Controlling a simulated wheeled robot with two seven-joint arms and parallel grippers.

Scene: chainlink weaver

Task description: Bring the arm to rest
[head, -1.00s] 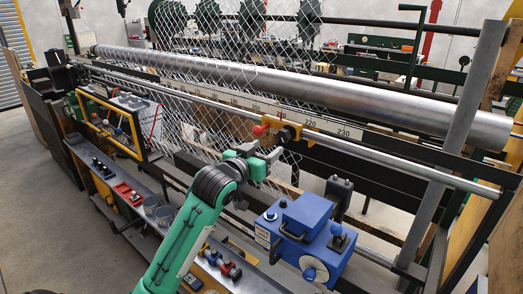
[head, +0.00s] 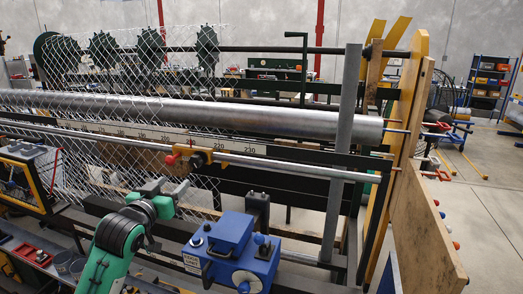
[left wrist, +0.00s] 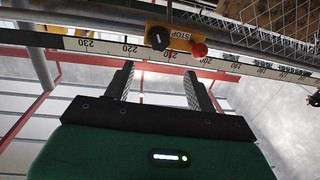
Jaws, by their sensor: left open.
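My left arm (head: 108,245), green with black joints, reaches up from the lower left in the head view. Its gripper (head: 178,196) is in front of the machine's rail, just below the yellow stop block (head: 200,157). In the left wrist view the gripper (left wrist: 158,75) has its two dark fingers apart with nothing between them. The yellow stop block (left wrist: 181,37), with a black knob and a red button (left wrist: 199,49), is beyond the fingertips; the gripper looks apart from it. My right gripper is in neither view.
A blue control box (head: 236,250) stands close to the right of my left gripper. A grey post (head: 342,150) and wooden panel (head: 425,225) are farther right.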

